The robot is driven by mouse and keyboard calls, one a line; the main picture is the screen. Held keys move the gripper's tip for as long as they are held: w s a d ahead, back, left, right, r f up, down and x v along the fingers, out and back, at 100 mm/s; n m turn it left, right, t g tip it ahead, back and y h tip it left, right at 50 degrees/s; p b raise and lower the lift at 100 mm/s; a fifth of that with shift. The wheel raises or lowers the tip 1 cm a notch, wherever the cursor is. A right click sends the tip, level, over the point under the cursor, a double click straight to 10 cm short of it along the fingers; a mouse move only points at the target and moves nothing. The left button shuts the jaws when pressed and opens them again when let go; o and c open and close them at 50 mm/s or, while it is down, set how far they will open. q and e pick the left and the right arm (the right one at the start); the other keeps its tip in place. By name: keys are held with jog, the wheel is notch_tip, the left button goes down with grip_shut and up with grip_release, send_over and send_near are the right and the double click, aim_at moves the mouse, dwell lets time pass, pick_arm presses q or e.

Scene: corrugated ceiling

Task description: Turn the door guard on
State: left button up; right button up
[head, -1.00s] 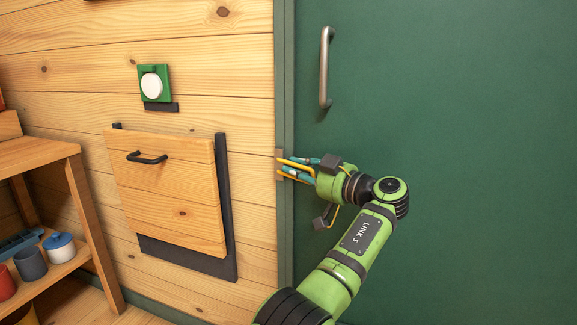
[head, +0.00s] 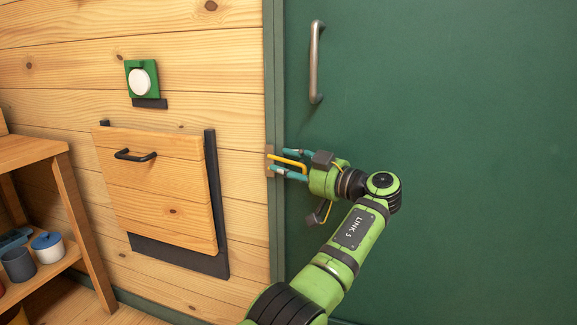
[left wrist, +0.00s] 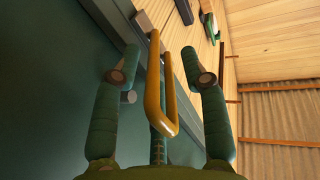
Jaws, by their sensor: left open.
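The door guard is a yellow U-shaped bar (head: 288,161) at the left edge of the green door, by a small brown plate (head: 269,161) on the frame. In the left wrist view the bar (left wrist: 154,95) stands out between my fingers, its rounded end toward me. My left gripper (head: 281,162) is open, with one teal finger on each side of the bar; a gap shows on both sides in the wrist view. A short grey stud (left wrist: 128,97) shows beside the left finger, partly hidden. My right gripper is out of view.
The green door (head: 450,140) fills the right side and has a vertical metal handle (head: 316,62). Left of the frame are a wooden hatch (head: 160,190) and a green plate with a white round button (head: 139,82). A wooden shelf (head: 35,150) with cups stands at far left.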

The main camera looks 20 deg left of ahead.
pick_arm(q)
jog(key=v, duration=1.1)
jog(key=shift+d, duration=0.4)
jog(key=shift+s, duration=0.15)
